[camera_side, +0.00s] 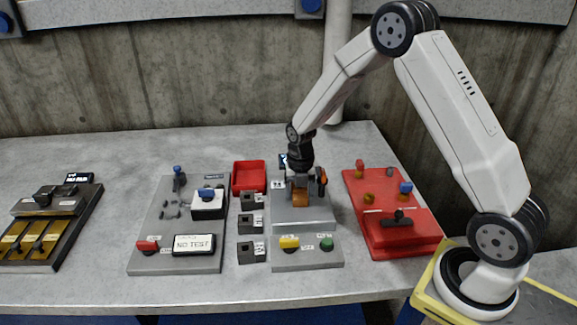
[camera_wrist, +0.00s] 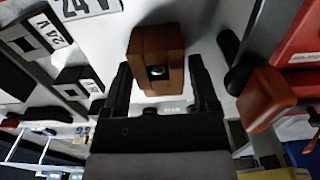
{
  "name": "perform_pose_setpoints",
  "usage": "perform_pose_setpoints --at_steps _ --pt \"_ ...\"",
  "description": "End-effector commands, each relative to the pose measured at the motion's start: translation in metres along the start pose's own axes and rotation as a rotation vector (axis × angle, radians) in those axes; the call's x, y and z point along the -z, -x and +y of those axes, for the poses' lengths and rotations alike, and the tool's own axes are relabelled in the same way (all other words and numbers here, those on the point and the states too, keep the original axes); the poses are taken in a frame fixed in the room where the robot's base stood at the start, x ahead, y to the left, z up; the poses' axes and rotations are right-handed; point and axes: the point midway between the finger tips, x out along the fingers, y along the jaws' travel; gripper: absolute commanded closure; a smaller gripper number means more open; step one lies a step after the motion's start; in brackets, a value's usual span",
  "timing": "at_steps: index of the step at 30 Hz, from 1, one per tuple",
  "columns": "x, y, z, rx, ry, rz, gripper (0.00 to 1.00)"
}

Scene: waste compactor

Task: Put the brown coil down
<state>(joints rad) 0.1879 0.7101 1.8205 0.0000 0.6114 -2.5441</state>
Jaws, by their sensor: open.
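The brown coil (camera_side: 300,198) is a small block with a dark round hole in its face, standing at the grey station (camera_side: 305,219). It shows large in the wrist view (camera_wrist: 165,46). My gripper (camera_side: 301,184) points down at the coil. In the wrist view my gripper's fingers (camera_wrist: 160,72) are apart, one on each side of the coil, with a gap visible on each side. The coil's underside is hidden, so I cannot tell exactly what it rests on.
An orange-handled lever (camera_wrist: 266,99) stands close on the right of my gripper. Small dark labelled blocks (camera_side: 251,222) line the left, with a red bin (camera_side: 249,177) behind. A red station (camera_side: 396,232) is on the right; a grey test board (camera_side: 150,249) lies further left.

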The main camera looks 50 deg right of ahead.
Motion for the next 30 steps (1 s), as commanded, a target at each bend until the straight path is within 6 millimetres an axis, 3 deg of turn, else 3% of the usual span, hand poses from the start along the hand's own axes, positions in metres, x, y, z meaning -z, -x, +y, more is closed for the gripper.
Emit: perform_pose_setpoints --at_steps 18,19,26,30 --pt "-0.0001 -0.0064 0.0 0.0 0.0 -0.001 0.24" --pt "-0.0001 -0.0064 0.0 0.0 0.0 -0.001 0.27" --pt "-0.0001 -0.0063 0.0 0.0 0.0 -0.001 1.0" --pt "-0.0003 -0.006 0.0002 -0.001 0.0 -0.001 1.0"
